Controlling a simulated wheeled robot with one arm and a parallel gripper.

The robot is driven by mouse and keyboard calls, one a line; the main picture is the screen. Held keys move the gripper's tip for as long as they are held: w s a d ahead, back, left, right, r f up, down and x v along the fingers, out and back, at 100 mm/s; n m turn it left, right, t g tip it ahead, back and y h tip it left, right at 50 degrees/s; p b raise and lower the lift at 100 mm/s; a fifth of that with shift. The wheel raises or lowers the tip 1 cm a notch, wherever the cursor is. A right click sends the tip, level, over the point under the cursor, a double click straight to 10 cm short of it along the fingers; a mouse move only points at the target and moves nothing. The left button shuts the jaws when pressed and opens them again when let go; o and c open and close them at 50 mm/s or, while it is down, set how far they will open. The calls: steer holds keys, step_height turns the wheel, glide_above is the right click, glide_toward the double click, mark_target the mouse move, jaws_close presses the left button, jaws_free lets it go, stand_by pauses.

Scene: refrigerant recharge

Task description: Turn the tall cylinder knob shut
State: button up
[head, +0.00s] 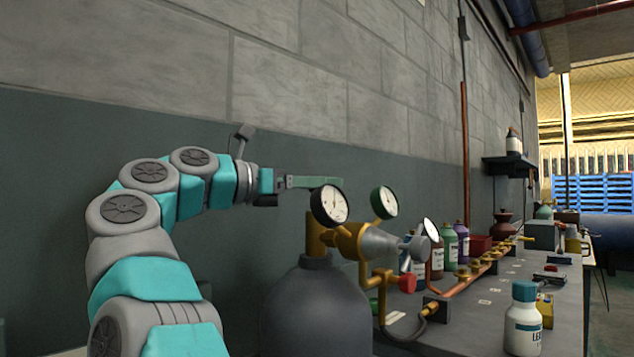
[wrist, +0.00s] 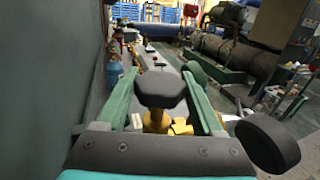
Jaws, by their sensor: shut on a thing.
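The tall cylinder (head: 315,305) is dark grey with a brass valve on top, and stands at the lower middle of the head view. Its dark, faceted knob (wrist: 160,87) shows in the wrist view above the yellow brass valve stem (wrist: 156,120). My gripper (head: 325,182) reaches in level from the left at the top of the valve. In the wrist view, my gripper (wrist: 162,72) has its two green fingers on either side of the knob, shut on it. In the head view the knob is hidden behind the fingers and the round gauge.
White-faced gauges (head: 329,204) and a brass regulator (head: 350,241) sit right beside the gripper. A grey bench (head: 470,318) to the right carries bottles, copper pipe with brass valves, and a white bottle (head: 523,320). The wall (head: 60,150) runs close behind my arm.

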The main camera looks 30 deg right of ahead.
steer(key=shift+r+m+g+p, duration=0.25)
steer(key=shift+m+g+p, duration=0.3)
steer(key=shift+g, duration=0.25)
steer(key=shift+f+g, duration=0.3)
steer(key=shift+f, duration=0.05)
steer(key=o, duration=1.4)
steer(key=shift+s+r+t+b, duration=0.15)
steer(key=shift+t+b, duration=0.25)
steer(key=shift+t, duration=0.1)
steer(key=shift+n+t+b, duration=0.3)
steer(key=shift+n+t, duration=0.25)
steer(key=shift+t, duration=0.05)
steer(key=shift+w+n+t, duration=0.2)
steer(key=shift+n+t, duration=0.2)
steer(key=shift+t, duration=0.2)
steer(key=shift+n+t, duration=0.4)
steer(key=shift+t, duration=0.3)
